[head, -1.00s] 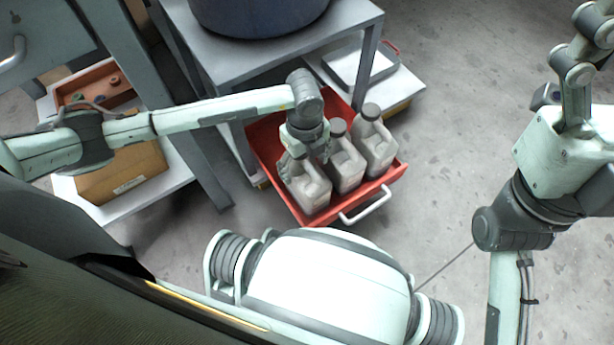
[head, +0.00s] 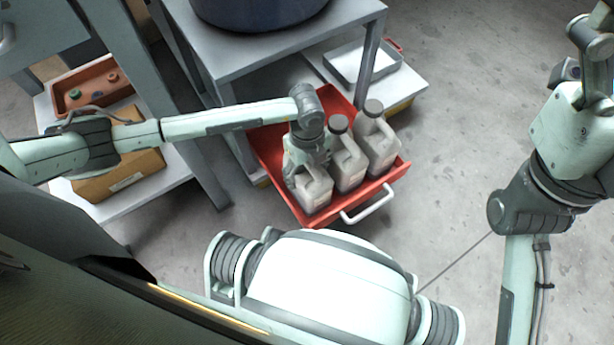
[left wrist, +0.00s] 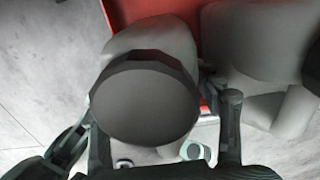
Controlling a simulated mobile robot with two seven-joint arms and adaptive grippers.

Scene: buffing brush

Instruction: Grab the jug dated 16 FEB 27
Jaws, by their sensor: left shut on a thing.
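Three grey jugs with dark caps stand in a row in a red drawer. The left jug (head: 313,190) is in my left gripper (head: 297,170), which is shut on it from above. In the left wrist view this jug's round dark cap (left wrist: 146,103) fills the middle, with the fingers of my left gripper (left wrist: 160,150) on both sides. The middle jug (head: 347,166) and the right jug (head: 378,143) stand beside it; a neighbouring jug (left wrist: 265,60) shows in the left wrist view. No date is readable on any jug. My right arm is at the right; its gripper is out of view.
The red drawer (head: 395,175) has a white handle (head: 368,205) at its front. A grey table (head: 270,50) with a dark blue tub (head: 258,12) stands behind. At left a shelf holds a cardboard box (head: 120,178) and a terracotta tray (head: 92,88). Floor at right is clear.

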